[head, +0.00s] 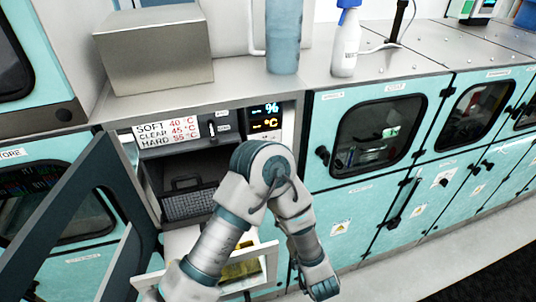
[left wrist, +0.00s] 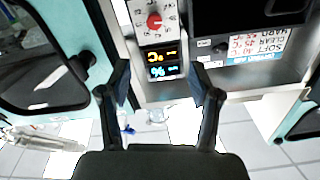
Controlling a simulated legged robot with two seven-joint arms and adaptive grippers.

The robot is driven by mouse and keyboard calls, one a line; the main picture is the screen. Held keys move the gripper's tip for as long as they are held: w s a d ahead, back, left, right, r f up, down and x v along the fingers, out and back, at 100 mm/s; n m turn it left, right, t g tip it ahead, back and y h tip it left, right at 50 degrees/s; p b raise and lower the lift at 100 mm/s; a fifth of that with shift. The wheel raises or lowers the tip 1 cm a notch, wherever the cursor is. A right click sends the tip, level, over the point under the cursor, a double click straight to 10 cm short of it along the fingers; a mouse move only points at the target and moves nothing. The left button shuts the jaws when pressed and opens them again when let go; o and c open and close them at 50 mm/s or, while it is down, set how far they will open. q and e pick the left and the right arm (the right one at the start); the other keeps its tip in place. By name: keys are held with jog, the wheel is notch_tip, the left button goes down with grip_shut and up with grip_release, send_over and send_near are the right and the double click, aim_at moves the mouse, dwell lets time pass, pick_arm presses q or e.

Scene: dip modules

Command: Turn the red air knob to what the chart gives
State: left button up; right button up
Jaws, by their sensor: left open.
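The red air knob (left wrist: 154,20) sits on a pale dial plate with marks around it, at the top of the left wrist view, which is upside down. In the head view the knob is hidden behind my arm. The chart (head: 167,129) reads SOFT 40 °C, CLEAR 45 °C, HARD 55 °C; it also shows inverted in the left wrist view (left wrist: 258,44). My left gripper (left wrist: 161,82) is open and empty, its fingers apart, with the knob beyond them. Its fingers cannot be made out in the head view. My right gripper is not in view.
A display (head: 265,117) shows dashes with % and °C. An open dark-framed door (head: 80,215) stands at left. An open bay (head: 185,180) holds a dark basket. A pulled-out drawer (head: 262,250) is low in front. A metal box (head: 155,55) and bottle (head: 346,45) stand on top.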

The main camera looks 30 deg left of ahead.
pick_arm(q)
jog(key=w+a+n, duration=0.1)
jog(key=w+a, duration=0.4)
jog(key=a, duration=0.1)
jog(key=w+a+n, duration=0.1)
jog(key=w+a, duration=0.5)
jog(key=w+a+n+p, duration=0.1)
jog(key=w+a, duration=0.4)
jog(key=w, duration=0.1)
jog(key=shift+w+a+r+n, duration=0.1)
jog(key=shift+a+r+n, duration=0.2)
jog(key=shift+a, duration=0.1)
jog(key=c, duration=1.1)
